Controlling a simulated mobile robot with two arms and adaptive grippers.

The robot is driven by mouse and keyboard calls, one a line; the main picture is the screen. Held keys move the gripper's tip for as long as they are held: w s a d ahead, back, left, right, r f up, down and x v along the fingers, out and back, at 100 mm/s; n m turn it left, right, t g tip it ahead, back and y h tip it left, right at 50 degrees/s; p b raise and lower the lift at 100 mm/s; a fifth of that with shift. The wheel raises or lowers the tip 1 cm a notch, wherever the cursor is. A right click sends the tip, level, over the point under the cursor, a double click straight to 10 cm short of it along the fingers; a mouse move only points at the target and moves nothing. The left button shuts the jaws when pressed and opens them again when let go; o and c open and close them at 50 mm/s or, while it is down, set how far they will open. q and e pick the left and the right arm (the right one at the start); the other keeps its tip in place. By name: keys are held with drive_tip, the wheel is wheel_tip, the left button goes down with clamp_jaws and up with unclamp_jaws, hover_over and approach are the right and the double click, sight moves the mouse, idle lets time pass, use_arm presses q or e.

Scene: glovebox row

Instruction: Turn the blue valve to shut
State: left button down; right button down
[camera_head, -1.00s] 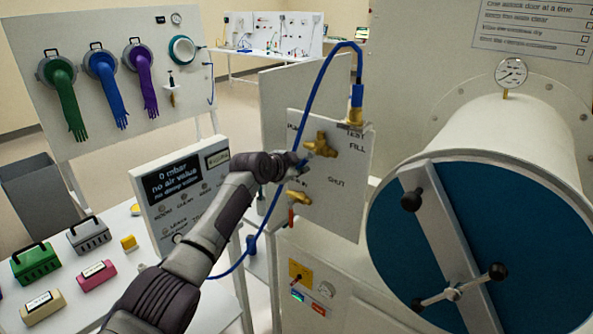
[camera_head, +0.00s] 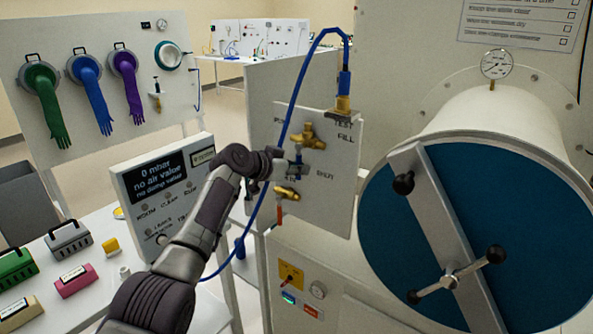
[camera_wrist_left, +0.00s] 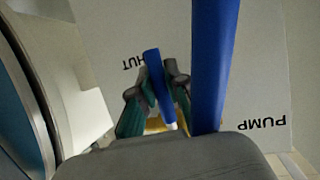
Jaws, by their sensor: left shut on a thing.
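The blue valve has a brass body (camera_head: 306,138) on the upper part of the white panel (camera_head: 338,190). Its blue handle (camera_head: 299,156) hangs roughly downward from the body. My left gripper (camera_head: 294,169) is at the handle's lower end and shut on it. In the left wrist view, the blue handle (camera_wrist_left: 154,72) stands between the two fingers of the left gripper (camera_wrist_left: 160,90). The brass body is mostly hidden there behind the fingers. My right gripper is not in view.
A second brass valve (camera_head: 287,193) with a red handle (camera_head: 280,214) sits just below. A blue hose (camera_head: 294,105) loops close beside my gripper and also crosses the left wrist view (camera_wrist_left: 213,60). The large round blue door (camera_head: 400,245) stands to the right.

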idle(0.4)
use_arm(q)
drive_tip(key=c, duration=1.2)
unclamp_jaws()
drive_tip(key=shift+o, duration=0.2)
drive_tip(key=v, duration=1.2)
